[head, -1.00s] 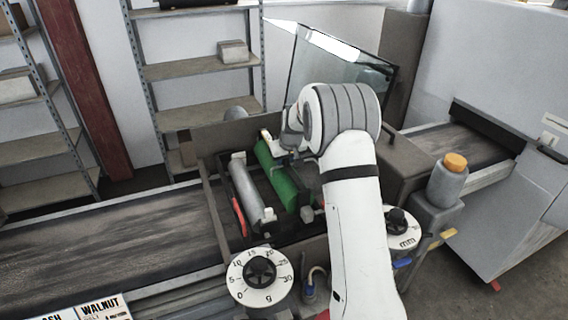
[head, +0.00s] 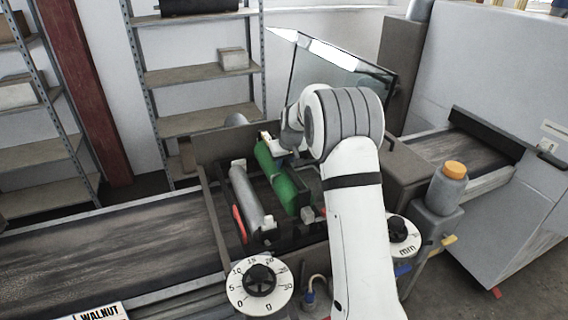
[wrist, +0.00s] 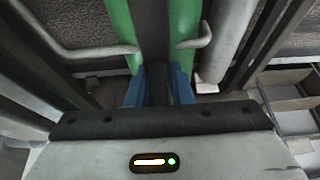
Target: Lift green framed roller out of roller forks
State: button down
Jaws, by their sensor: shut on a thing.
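The green framed roller (head: 279,180) lies in the open bay of the machine, beside a grey metal roller (head: 246,195) to its left. In the wrist view the green roller (wrist: 119,22) runs away from my gripper, with a dark bar in front of it. My gripper (wrist: 160,84) has blue fingers shut on the dark frame of the roller.
A raised glass cover (head: 345,72) stands behind the bay. Dials (head: 260,284) sit at the front. A bottle with an orange cap (head: 447,187) stands at the right. A conveyor belt (head: 120,245) runs left; metal shelves (head: 195,73) stand behind.

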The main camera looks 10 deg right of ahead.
jog(key=shift+r, duration=0.25)
jog(key=shift+r, duration=1.45)
jog(key=shift+w+f, duration=0.1)
jog(key=shift+f, duration=2.1)
jog(key=shift+r, duration=0.15)
